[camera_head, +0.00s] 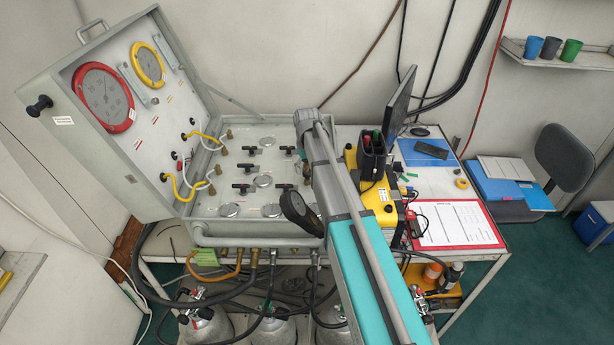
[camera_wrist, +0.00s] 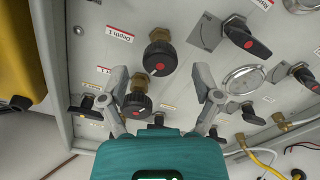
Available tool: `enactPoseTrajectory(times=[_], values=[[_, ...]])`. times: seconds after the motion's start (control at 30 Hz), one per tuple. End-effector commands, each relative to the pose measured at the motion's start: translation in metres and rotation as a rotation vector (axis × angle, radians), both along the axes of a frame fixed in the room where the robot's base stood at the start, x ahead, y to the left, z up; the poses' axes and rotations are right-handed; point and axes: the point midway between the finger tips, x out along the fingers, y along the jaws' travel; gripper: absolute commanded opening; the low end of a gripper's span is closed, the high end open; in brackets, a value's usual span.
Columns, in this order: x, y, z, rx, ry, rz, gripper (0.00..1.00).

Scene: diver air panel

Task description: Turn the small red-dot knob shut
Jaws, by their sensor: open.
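In the wrist view, two round black knobs with red marks stand on the grey panel (camera_wrist: 105,62). The small red-dot knob (camera_wrist: 137,100) seems to be the lower one, close to my left finger; a larger-looking knob (camera_wrist: 160,58) sits above it by the "Depth 1" label. My gripper (camera_wrist: 161,72) is open, its two grey fingers spread on either side of this area. Nothing is held. I cannot tell whether a finger touches the small knob. In the head view my arm hides the gripper and these knobs.
Black lever handles with red marks (camera_wrist: 243,38) stand right of my right finger, near a round silver disc (camera_wrist: 244,79). Yellow hoses (camera_wrist: 262,164) run at lower right. A yellow case (camera_head: 378,200) stands right of the panel box, beside a red clipboard (camera_head: 455,224).

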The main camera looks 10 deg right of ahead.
Motion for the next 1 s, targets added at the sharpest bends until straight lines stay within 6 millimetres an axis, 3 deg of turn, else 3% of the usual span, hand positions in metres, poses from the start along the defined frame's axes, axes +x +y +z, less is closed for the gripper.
enactPoseTrajectory(times=[0.2,0.7,1.0], values=[[0.0,0.0,-0.015,0.0,0.0,0.001,0.81],[0.0,0.001,-0.017,0.0,0.0,0.002,0.81],[0.0,0.001,-0.017,0.0,0.0,0.001,0.28]])
